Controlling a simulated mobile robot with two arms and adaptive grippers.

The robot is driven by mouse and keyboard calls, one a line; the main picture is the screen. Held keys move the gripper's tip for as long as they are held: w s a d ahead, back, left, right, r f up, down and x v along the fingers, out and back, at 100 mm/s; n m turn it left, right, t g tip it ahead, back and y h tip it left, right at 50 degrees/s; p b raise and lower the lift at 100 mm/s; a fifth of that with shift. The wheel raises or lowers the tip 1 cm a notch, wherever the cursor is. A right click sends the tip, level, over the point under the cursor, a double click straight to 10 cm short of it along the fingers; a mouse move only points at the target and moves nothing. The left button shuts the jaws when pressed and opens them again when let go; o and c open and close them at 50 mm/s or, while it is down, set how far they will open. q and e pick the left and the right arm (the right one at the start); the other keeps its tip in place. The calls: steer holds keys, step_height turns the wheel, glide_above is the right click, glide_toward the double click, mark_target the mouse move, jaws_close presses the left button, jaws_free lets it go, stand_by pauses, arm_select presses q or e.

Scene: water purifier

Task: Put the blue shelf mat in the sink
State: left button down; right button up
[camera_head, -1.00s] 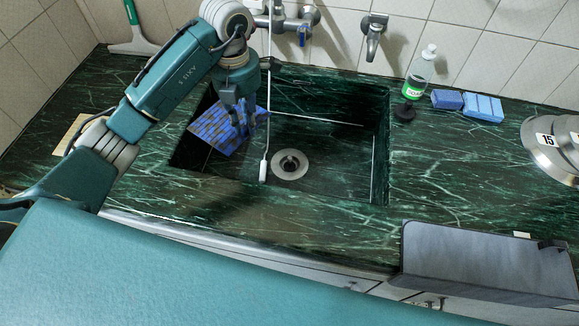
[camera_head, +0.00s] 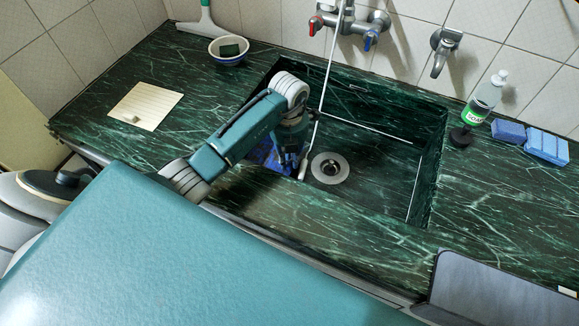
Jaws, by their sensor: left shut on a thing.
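The blue checkered shelf mat (camera_head: 264,156) is inside the dark green marble sink (camera_head: 385,172), at its left side. My left arm reaches over the sink's left edge. My left gripper (camera_head: 294,158) points down into the basin and is shut on the mat. The arm and gripper hide much of the mat, and I cannot tell whether it touches the sink floor. My right gripper is not in view.
A white hose (camera_head: 320,110) hangs into the sink near the drain (camera_head: 329,168). Taps (camera_head: 345,24) are on the wall behind. A bowl (camera_head: 229,50) and cream board (camera_head: 145,105) lie left; a soap bottle (camera_head: 485,98) and blue sponges (camera_head: 545,147) right.

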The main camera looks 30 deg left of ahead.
arm_select(q)
steer(key=shift+f, duration=2.4)
steer(key=c, duration=1.9)
jaws_free()
steer(key=shift+o, duration=0.2)
steer(key=shift+r, duration=0.1)
step_height(320, 180, up, 12)
steer(key=shift+f+b, duration=0.1)
steer(key=shift+b, duration=0.25)
